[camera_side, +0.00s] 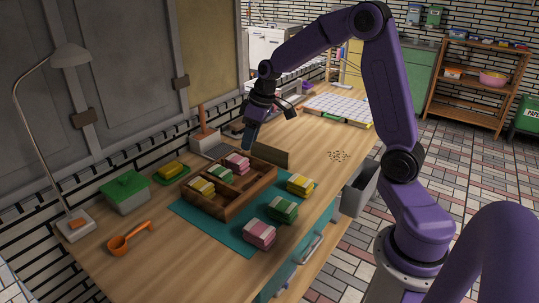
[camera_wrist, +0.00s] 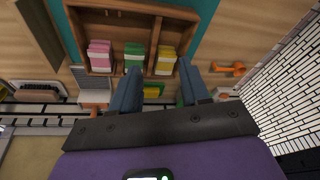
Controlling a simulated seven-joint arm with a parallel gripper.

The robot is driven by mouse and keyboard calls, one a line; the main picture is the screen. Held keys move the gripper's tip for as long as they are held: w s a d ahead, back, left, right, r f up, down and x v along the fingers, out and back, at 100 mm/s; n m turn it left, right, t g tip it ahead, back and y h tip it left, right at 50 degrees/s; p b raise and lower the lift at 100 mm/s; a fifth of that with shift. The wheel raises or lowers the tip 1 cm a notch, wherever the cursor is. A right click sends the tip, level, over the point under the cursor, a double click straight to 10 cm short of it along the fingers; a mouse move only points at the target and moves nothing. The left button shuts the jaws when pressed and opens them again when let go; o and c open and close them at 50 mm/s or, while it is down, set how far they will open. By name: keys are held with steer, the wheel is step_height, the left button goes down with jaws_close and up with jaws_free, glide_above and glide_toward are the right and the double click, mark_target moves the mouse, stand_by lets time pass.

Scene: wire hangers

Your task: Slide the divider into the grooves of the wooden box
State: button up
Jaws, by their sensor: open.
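The wooden box (camera_side: 236,205) sits on a teal mat, with inner walls and pink, green and yellow packs inside. It also shows at the top of the wrist view (camera_wrist: 100,70). A flat brown board (camera_side: 273,153), seemingly the divider, stands on edge on the table beyond the box's far right end. A similar board (camera_wrist: 46,32) shows at the upper left of the wrist view. My gripper (camera_side: 250,142) is above the table near the box's far end, apart from the board. In the wrist view its two blue fingers (camera_wrist: 158,78) are spread with nothing held between them. The grooves cannot be made out.
Yellow, green (camera_side: 282,209) and pink packs lie on the teal mat (camera_side: 205,223) in front of the box. A green-lidded container (camera_side: 124,192), orange scoop (camera_side: 128,239) and lamp (camera_side: 73,222) stand to the left.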

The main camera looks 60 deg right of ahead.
steer(key=w+d+f+m+t+h, duration=0.1)
steer(key=w+d, duration=0.1)
steer(key=d, duration=0.5)
steer(key=w+d+f+m, duration=0.2)
steer(key=d, duration=0.6)
steer(key=m, duration=0.1)
glide_toward(270, 145)
steer(key=shift+t+h, duration=0.4)
steer(key=x, duration=0.4)
steer(key=s+x, duration=0.1)
steer(key=x, duration=0.1)
steer(key=shift+a+f, duration=0.2)
steer(key=shift+f, duration=0.1)
steer(key=shift+w+x, duration=0.15)
steer(key=shift+x, duration=1.4)
steer(key=shift+w+x, duration=0.1)
steer(key=shift+x, duration=1.45)
steer(key=shift+a+r, duration=0.1)
steer(key=shift+a, duration=0.05)
jaws_close()
